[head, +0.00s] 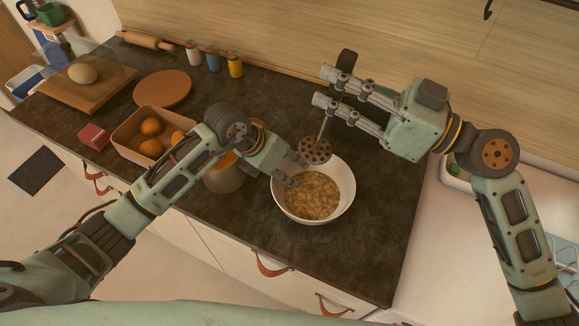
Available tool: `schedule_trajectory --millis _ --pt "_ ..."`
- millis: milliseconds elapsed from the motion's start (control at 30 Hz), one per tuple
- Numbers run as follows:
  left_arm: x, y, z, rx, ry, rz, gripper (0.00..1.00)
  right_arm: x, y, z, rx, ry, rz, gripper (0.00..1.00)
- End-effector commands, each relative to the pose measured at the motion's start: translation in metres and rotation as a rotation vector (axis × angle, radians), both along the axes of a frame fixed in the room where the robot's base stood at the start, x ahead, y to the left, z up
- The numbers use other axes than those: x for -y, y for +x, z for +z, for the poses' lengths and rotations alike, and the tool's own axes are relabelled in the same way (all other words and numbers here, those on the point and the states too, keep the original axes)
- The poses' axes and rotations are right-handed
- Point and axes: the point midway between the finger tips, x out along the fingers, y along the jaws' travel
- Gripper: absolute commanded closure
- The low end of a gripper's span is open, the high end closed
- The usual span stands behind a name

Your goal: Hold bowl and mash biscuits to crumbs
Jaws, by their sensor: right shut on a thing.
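A white bowl (346,176) stands on the dark counter and holds brown, crumbly biscuit pieces (312,196). My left gripper (290,181) is at the bowl's left rim, with its fingertips at or over the edge. I cannot tell whether it grips the rim. My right gripper (323,85) is above and behind the bowl, shut on a masher. The masher's perforated round head (315,150) hangs at the bowl's back rim, above the crumbs.
A box of oranges (125,139) and a partly hidden tan pot (224,178) stand left of the bowl. The counter right of the bowl is clear.

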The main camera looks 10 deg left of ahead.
Motion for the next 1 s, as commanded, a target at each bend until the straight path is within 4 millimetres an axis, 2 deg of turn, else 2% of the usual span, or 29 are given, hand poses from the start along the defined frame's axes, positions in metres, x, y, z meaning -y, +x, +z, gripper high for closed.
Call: schedule_trajectory --millis 33,200,767,867,1000 --pt "-0.001 0.0 0.0 0.0 0.003 0.002 0.85 0.0 0.0 0.0 0.0 0.001 0.0 1.0" --pt "-0.001 0.001 0.0 0.0 0.003 0.002 1.0 0.0 0.0 0.0 0.0 0.001 0.0 1.0" --pt "-0.002 0.001 -0.001 -0.001 0.004 0.003 1.0 0.0 0.0 0.0 0.0 0.001 0.0 1.0" --pt "-0.002 0.001 -0.001 -0.001 0.004 0.003 1.0 -0.004 0.001 -0.007 -0.008 -0.022 0.002 1.0" --pt "-0.002 0.001 -0.001 -0.001 0.004 0.003 1.0 -0.014 0.005 -0.032 -0.031 -0.099 0.003 1.0"
